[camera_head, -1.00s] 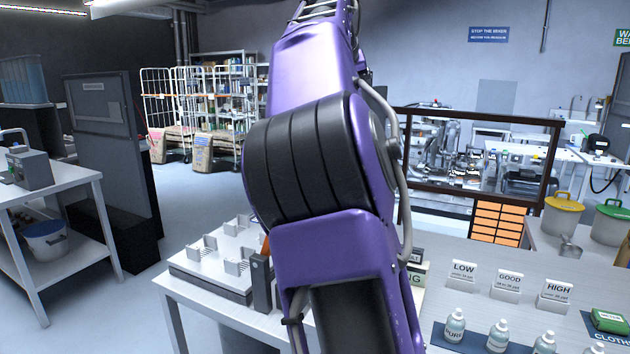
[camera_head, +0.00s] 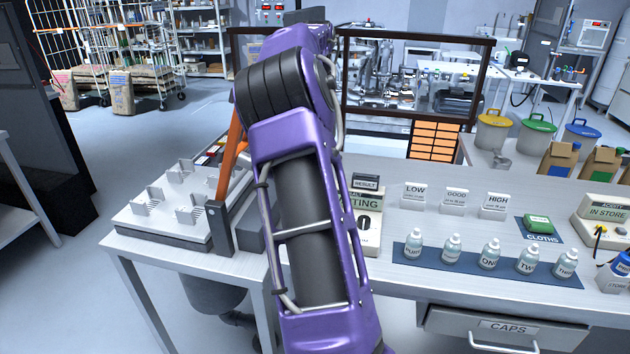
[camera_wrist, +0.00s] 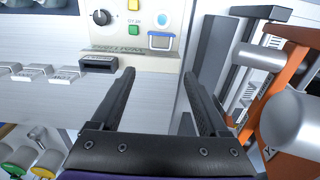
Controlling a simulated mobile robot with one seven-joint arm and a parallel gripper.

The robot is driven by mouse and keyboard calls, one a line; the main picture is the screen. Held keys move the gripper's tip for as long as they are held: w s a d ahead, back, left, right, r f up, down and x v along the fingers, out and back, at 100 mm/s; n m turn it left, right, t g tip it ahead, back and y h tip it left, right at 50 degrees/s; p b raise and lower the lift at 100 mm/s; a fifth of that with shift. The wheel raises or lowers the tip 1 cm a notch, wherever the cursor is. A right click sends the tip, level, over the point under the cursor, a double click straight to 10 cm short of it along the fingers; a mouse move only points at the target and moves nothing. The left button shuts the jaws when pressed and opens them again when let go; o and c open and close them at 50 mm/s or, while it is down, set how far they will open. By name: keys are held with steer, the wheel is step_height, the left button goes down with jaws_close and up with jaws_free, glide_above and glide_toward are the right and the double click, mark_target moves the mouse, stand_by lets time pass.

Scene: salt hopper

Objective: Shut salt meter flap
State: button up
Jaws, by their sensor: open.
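The salt meter (camera_head: 368,238) is a cream box on the bench, partly hidden behind my arm in the head view. In the wrist view its panel (camera_wrist: 112,36) lies at the top, with a black knob, green and yellow buttons and a dark slotted block (camera_wrist: 98,62). A small blue-rimmed square (camera_wrist: 161,41) with a pale bar sits on the panel; I cannot tell whether this is the flap, or how it stands. My gripper (camera_wrist: 158,72) is open and empty, its fingers pointing toward the meter. In the head view my arm hides the gripper.
Several bottles stand on a blue mat (camera_head: 405,270) right of the meter, with LOW, GOOD and HIGH signs (camera_head: 456,200) behind. A grey fixture plate (camera_head: 150,222) and an orange lever (camera_head: 232,150) are to the left. A CAPS drawer (camera_head: 480,332) is below the bench front.

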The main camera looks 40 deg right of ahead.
step_height(320, 180, down, 12)
steer(key=shift+f, duration=0.1)
stand_by(0.4)
steer(key=c, duration=1.1)
